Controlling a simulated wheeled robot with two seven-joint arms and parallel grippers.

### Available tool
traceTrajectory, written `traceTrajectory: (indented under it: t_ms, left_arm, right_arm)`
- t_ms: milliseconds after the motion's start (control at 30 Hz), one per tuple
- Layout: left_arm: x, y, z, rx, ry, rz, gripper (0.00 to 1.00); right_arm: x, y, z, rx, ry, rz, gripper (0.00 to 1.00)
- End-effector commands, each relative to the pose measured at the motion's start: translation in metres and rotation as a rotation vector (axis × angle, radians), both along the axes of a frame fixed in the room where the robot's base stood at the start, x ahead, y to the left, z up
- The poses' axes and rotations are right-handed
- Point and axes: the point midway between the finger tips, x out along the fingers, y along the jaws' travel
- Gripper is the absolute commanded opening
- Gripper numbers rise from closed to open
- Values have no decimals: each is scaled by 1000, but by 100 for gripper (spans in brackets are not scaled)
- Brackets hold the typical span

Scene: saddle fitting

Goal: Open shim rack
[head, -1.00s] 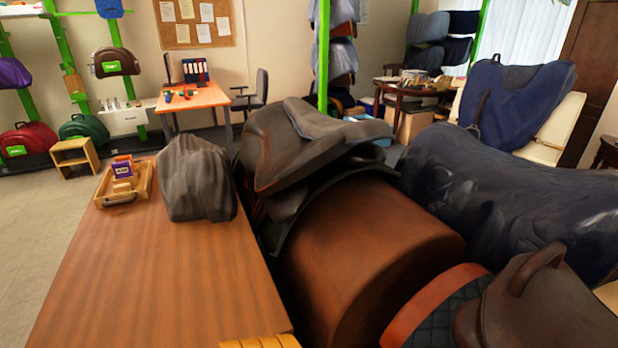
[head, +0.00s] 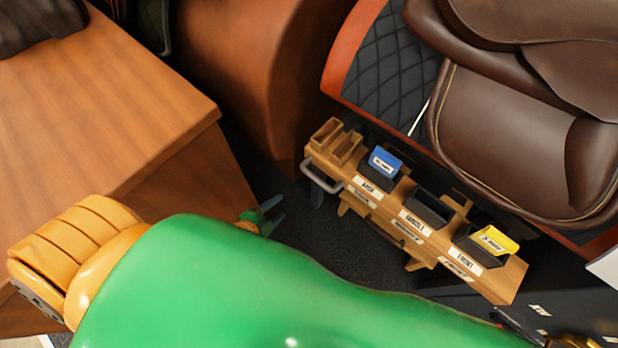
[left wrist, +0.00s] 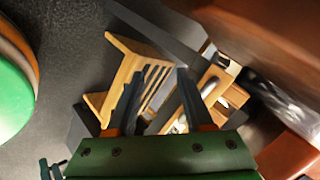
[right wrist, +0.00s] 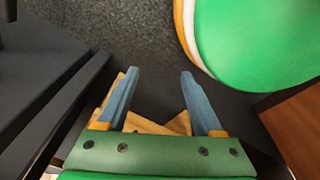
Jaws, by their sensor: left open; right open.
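The wooden shim rack (head: 362,197) stands low beside the saddle stand in the head view. It has labelled dark bins, a blue block (head: 384,162) in one and a yellow block (head: 493,240) in another. A grey metal handle (head: 321,178) is on its left end. My left gripper (head: 277,216) is open and empty, left of the handle and apart from it. In the left wrist view, wooden slatted parts (left wrist: 152,68) show beyond the open fingers (left wrist: 160,72). My right gripper (right wrist: 159,73) is open in the right wrist view, with a wooden piece (right wrist: 155,126) behind its fingers.
A wooden table (head: 110,110) fills the left of the head view. A brown saddle (head: 510,130) on a quilted dark pad (head: 390,70) overhangs behind the rack. A brown rounded stand (head: 240,70) is at the back. Dark floor (head: 340,245) lies between table and rack.

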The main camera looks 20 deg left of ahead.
Motion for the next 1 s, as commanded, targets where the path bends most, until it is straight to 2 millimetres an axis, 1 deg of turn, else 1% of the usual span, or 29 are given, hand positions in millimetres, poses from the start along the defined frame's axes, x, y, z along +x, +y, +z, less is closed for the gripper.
traceTrajectory:
  t_ms: [33, 100, 200, 300, 400, 467, 600, 733, 833, 1000]
  left_arm:
    - [10, -5, -16, 39, -78, -60, 52]
    - [24, -13, -9, 110, -201, -150, 52]
    - [38, -27, 6, 212, -378, -259, 52]
    - [44, -38, 25, 299, -519, -329, 52]
    - [50, -43, 39, 339, -582, -352, 52]
    - [59, -47, 41, 345, -590, -353, 52]
    - [86, -56, 35, 344, -589, -353, 52]
    - [105, -63, 31, 342, -586, -352, 52]
    - [111, -66, 31, 343, -583, -355, 52]
    - [112, -66, 31, 343, -582, -356, 52]
  right_arm:
    - [4, -1, -35, -2, -7, -2, 68]
    - [8, -3, -58, -5, -13, -4, 68]
    - [15, -6, -90, -10, -25, -8, 68]
    - [20, -8, -108, -14, -32, -11, 68]
    - [23, -8, -110, -14, -36, -12, 68]
    - [25, -6, -109, -11, -37, -13, 68]
    - [33, 0, -111, -3, -39, -12, 68]
    - [38, 5, -111, 3, -38, -12, 68]
    - [40, 7, -110, 5, -37, -12, 68]
    - [40, 7, -109, 5, -37, -13, 68]
